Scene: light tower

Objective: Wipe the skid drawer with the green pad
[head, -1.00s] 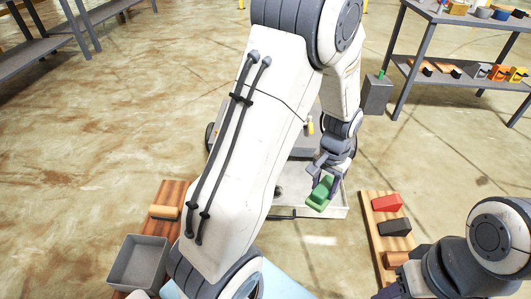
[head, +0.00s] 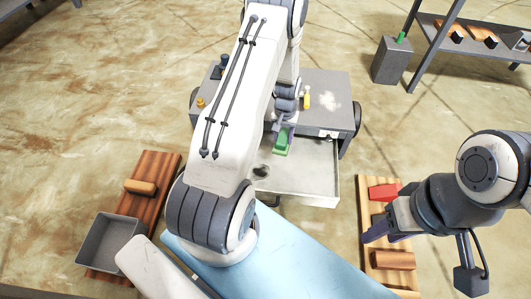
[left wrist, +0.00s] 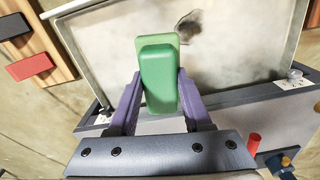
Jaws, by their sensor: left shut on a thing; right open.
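The open skid drawer (head: 315,170) is a pale, shallow tray pulled out from the grey skid (head: 325,115). A dark smudge (head: 262,172) marks its floor at the left; the smudge also shows in the left wrist view (left wrist: 188,28). My left gripper (head: 284,131) is shut on the green pad (head: 281,145), over the drawer's inner end beside the skid. In the left wrist view the pad (left wrist: 158,80) sits between both purple fingers. I cannot tell whether it touches the drawer floor. My right gripper (head: 376,232) is open over the right wooden board.
The right wooden board (head: 377,260) carries a red block (head: 383,192) and a brown block (head: 393,260). A left board (head: 160,172) holds a wooden-handled block (head: 140,187) and grey bin (head: 108,243). A grey box (head: 390,65) stands behind right.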

